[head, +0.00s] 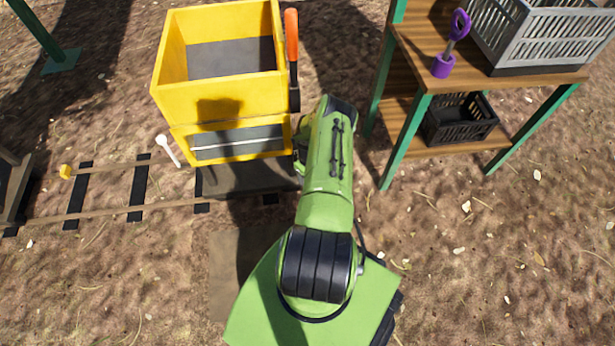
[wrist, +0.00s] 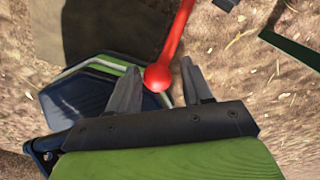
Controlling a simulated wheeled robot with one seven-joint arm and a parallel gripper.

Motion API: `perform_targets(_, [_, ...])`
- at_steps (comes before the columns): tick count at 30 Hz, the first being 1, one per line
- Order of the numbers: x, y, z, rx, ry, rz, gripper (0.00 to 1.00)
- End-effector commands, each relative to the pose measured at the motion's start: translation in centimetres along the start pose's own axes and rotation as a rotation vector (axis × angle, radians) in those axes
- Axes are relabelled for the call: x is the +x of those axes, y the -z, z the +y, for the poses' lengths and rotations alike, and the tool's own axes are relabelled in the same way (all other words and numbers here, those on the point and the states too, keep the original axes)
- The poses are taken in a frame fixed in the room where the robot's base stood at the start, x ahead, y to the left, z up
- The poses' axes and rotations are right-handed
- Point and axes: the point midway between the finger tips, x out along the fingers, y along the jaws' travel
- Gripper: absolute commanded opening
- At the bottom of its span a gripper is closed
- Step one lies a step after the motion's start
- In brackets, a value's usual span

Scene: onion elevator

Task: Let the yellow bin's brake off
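The yellow bin (head: 222,100) stands at the end of a small track in the head view, with an open top and a lower front panel. An orange-handled lever (head: 291,38) stands upright at its right side. A white-knobbed lever (head: 168,150) is at its lower left. In the wrist view a red lever with a ball knob (wrist: 158,78) reaches down from the top. My gripper (wrist: 160,68) is open, its two fingers on either side of the knob; I cannot tell whether they touch it. My arm hides the gripper and red lever in the head view.
A green-legged wooden shelf (head: 410,110) stands close on the right, with a grey crate (head: 545,35), a purple-handled tool (head: 450,45) and a black crate (head: 460,120). Rails (head: 110,215) run left from the bin. The ground at lower right is clear.

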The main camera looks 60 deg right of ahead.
Motion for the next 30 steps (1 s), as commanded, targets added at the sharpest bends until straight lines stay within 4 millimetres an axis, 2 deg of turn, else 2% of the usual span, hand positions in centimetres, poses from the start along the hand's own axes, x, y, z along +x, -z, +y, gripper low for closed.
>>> perform_targets(2, [0.1, 0.2, 0.1, 0.001, -0.003, 0.005, 0.61])
perform_targets(10, [0.0, 0.4, 0.2, 0.001, -0.006, 0.011, 0.61])
perform_targets(13, [-1.5, 0.3, 0.2, 0.001, -0.006, 0.01, 0.61])
perform_targets(18, [-5.4, 0.2, 0.1, 0.0, -0.005, 0.008, 0.61])
perform_targets(21, [-6.8, 0.2, 0.1, 0.001, -0.005, 0.008, 0.61])
perform_targets(24, [-7.4, 0.2, 0.1, 0.001, -0.005, 0.008, 0.61])
perform_targets(30, [-7.3, 0.2, 0.1, 0.001, -0.005, 0.009, 0.61])
